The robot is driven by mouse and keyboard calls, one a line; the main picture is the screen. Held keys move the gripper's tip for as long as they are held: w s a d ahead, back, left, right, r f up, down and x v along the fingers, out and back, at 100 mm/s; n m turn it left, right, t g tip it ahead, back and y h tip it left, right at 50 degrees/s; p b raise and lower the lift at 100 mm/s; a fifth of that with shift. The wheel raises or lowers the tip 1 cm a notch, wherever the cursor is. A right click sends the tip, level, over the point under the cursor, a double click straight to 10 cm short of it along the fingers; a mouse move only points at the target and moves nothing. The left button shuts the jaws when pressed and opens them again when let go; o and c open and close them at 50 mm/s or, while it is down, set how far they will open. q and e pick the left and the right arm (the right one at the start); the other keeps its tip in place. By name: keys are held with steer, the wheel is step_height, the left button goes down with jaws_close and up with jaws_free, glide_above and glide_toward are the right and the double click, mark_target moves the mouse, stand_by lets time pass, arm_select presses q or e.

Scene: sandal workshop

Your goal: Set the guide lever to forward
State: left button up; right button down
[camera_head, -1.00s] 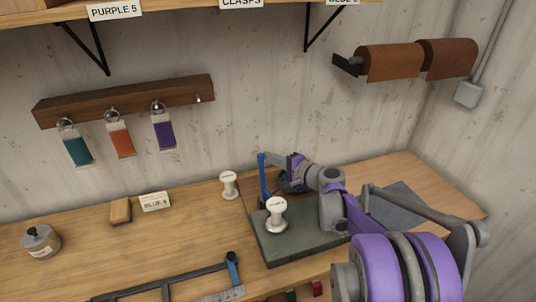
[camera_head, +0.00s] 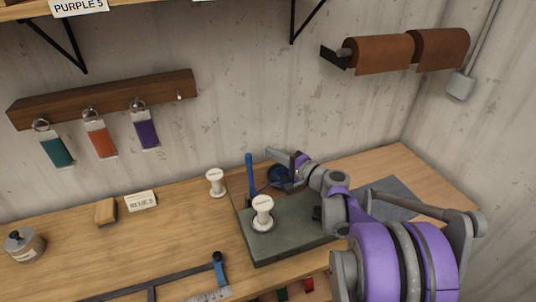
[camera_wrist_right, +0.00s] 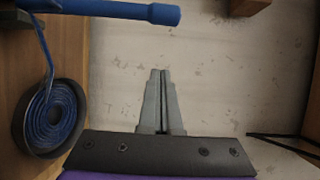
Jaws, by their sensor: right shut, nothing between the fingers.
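A blue lever (camera_head: 250,175) stands nearly upright at the back left of a grey-green machine base (camera_head: 285,245) on the bench. In the right wrist view a blue bar (camera_wrist_right: 110,12), probably this lever, crosses the top left. My right gripper (camera_head: 270,152) is shut and empty, just right of the lever's top, with a small visible gap. Its closed fingers also show in the right wrist view (camera_wrist_right: 160,72), pointing toward the wall. A coil of blue strap (camera_wrist_right: 48,118) lies in a dark round holder at the left there. My left gripper is out of view.
A white spool (camera_head: 263,212) stands on the base and another spool (camera_head: 215,182) stands on the bench. A long tool with a blue handle (camera_head: 218,268) lies at the front. Brown rolls (camera_head: 378,54) hang on the wall above right. The bench's left middle is mostly clear.

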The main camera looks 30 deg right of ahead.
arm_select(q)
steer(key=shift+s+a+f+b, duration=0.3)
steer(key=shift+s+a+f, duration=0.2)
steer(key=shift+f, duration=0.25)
arm_select(e)
steer(key=a+v, duration=0.1)
steer(key=v, duration=0.7)
steer(key=shift+r, duration=0.3)
steer(key=shift+s, duration=0.15)
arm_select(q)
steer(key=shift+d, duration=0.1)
